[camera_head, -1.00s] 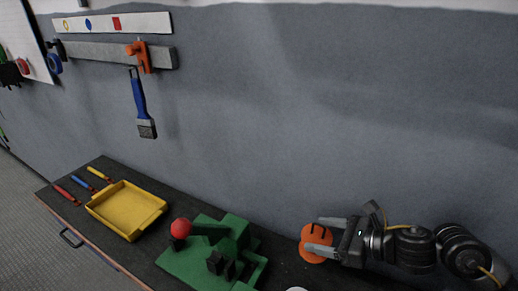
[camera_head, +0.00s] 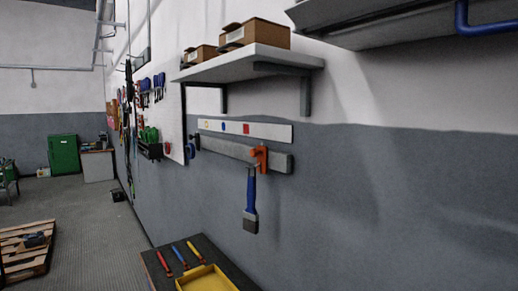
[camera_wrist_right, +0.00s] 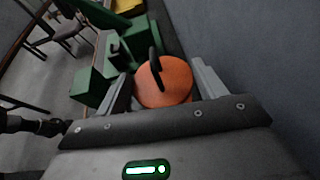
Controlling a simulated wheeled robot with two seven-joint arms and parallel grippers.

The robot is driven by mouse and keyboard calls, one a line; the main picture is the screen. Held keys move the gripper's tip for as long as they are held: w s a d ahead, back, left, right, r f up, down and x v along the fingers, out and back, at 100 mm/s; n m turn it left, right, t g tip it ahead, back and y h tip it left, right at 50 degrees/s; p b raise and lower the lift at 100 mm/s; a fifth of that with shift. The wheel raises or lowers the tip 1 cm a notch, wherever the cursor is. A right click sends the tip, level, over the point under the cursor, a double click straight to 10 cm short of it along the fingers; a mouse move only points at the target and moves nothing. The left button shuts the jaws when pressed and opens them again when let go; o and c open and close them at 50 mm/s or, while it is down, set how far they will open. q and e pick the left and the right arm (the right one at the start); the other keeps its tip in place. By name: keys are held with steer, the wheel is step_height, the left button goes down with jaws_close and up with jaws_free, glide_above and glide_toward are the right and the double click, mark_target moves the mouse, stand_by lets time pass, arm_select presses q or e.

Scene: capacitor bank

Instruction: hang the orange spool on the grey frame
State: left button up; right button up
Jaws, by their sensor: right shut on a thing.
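The orange spool (camera_wrist_right: 168,84), a round disc with a black loop on it, is between the fingers of my right gripper (camera_wrist_right: 163,88) in the right wrist view. The gripper is shut on it. The grey frame (camera_head: 225,149) shows in the head view as a long grey bar on the wall. An orange clamp (camera_head: 260,158) sits near its right end, with a blue-handled brush (camera_head: 250,200) hanging below. Neither gripper shows in the head view.
A strip with yellow, blue and red marks (camera_head: 250,130) is above the bar. A shelf with boxes (camera_head: 250,56) juts out higher up. A yellow tray (camera_head: 207,279) and several tools lie on the bench below. A green block structure (camera_wrist_right: 92,85) shows in the wrist view.

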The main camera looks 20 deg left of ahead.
step_height(320, 180, up, 7)
steer(key=p, duration=0.3)
steer(key=shift+r+p, duration=0.2)
steer(key=shift+p, duration=0.2)
steer(key=f+m+t+h+b, duration=0.1)
steer(key=f+b, duration=0.1)
steer(key=f, duration=0.1)
steer(key=f+m+h+b, duration=0.1)
steer(key=f+b, duration=0.2)
steer(key=f, duration=0.1)
steer(key=f+m+t+h+b, duration=0.1)
steer(key=f+b, duration=0.2)
steer(key=f, duration=0.1)
steer(key=shift+w+a+f+m+t, duration=0.1)
steer(key=shift+w+f+m+t, duration=0.1)
steer(key=shift+w+m+t, duration=0.1)
steer(key=shift+f+h, duration=0.3)
step_height(320, 180, up, 7)
steer(key=p, duration=0.7)
step_height(320, 180, down, 7)
steer(key=b, duration=0.7)
